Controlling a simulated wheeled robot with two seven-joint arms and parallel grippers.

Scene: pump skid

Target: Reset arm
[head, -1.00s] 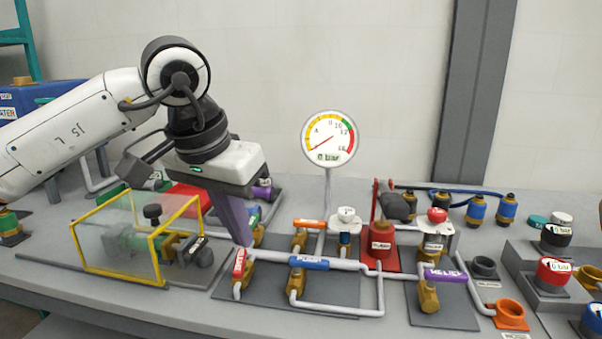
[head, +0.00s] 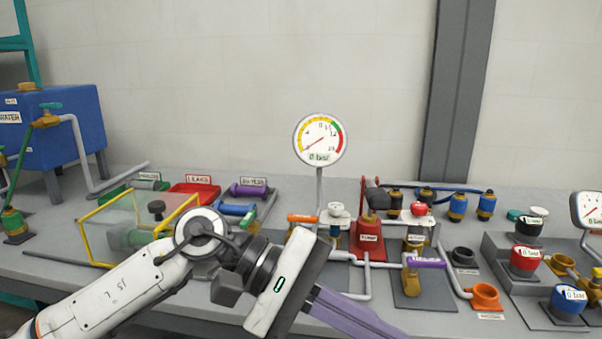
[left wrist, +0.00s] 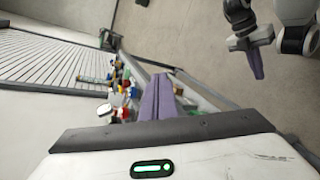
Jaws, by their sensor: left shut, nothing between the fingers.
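My left arm comes in low from the left in the head view. Its left gripper (head: 352,316) has its purple fingers together, with nothing between them. They point to the lower right, over the front of the bench, and hide part of the pipework there. In the left wrist view the same closed fingers (left wrist: 160,97) point up the picture, with the bench parts beyond them. My right gripper (left wrist: 256,62) shows at the top right of the left wrist view, away from the bench. Its fingers are too small to tell apart.
The grey bench (head: 60,262) carries a clear yellow-framed guard (head: 88,232), a red pump (head: 369,238), a purple-handled valve (head: 425,263) and a gauge (head: 320,140) on a post. A blue water tank (head: 60,130) stands at the left. Space above the bench is free.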

